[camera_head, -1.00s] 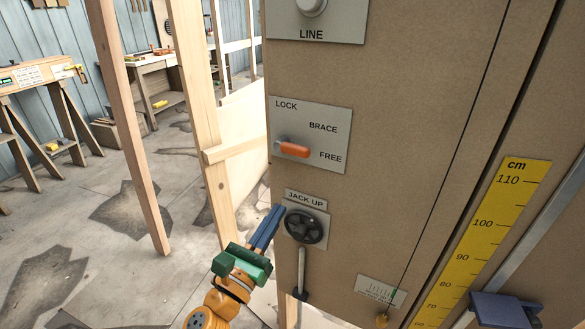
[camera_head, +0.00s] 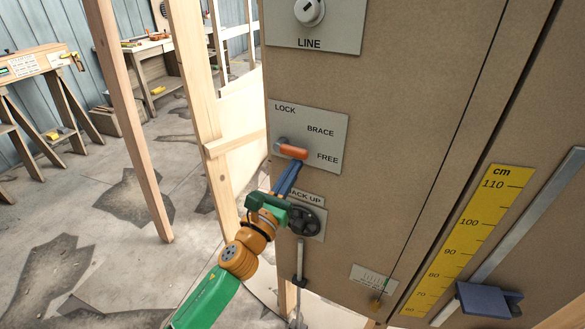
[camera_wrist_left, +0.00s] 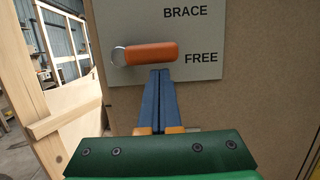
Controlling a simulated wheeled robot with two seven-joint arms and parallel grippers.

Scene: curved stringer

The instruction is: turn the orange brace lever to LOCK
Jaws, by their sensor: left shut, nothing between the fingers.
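The orange brace lever (camera_head: 293,152) sits on a grey plate (camera_head: 333,118) marked LOCK, BRACE and FREE. Its handle points right, toward FREE, from a pivot at its left end. In the left wrist view the lever (camera_wrist_left: 151,54) lies nearly level, with FREE to its right. My left gripper (camera_head: 298,164) is shut and empty, its blue fingertips just below the lever's handle. In the left wrist view the fingertips (camera_wrist_left: 160,72) are right under the lever; I cannot tell whether they touch it. My right gripper is not in view.
Below the plate is a black JACK UP handwheel (camera_head: 304,221), partly behind my left gripper. A LINE knob (camera_head: 309,11) is above. A yellow cm scale (camera_head: 468,240) and a blue block (camera_head: 488,299) are at right. Wooden posts (camera_head: 130,120) stand at left.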

